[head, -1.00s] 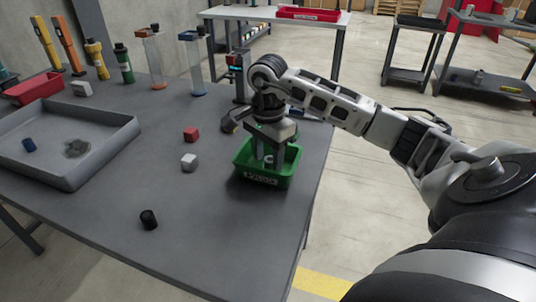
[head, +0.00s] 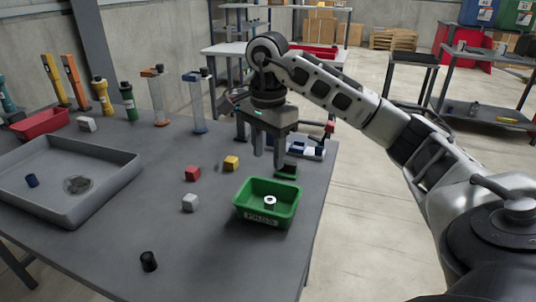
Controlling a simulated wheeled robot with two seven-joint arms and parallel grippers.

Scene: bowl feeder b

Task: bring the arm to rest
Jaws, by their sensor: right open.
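My right gripper (head: 267,153) hangs above the table (head: 215,250), behind the green bin, with its fingers pointing down. Its two fingers are apart and nothing shows between them. My right arm reaches in from the right side of the picture. The green bin (head: 252,214) stands near the table's right edge, with a label on its front. A small white ring-shaped part (head: 270,201) lies in the bin. My left gripper is not in the head view.
Red (head: 192,174), yellow (head: 231,163) and grey (head: 190,203) blocks lie left of the bin. A black cylinder (head: 149,262) stands at the front. A grey tray (head: 110,193) is at left. Tall dispensers and bottles line the back. Blue-white items (head: 305,150) sit behind the gripper.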

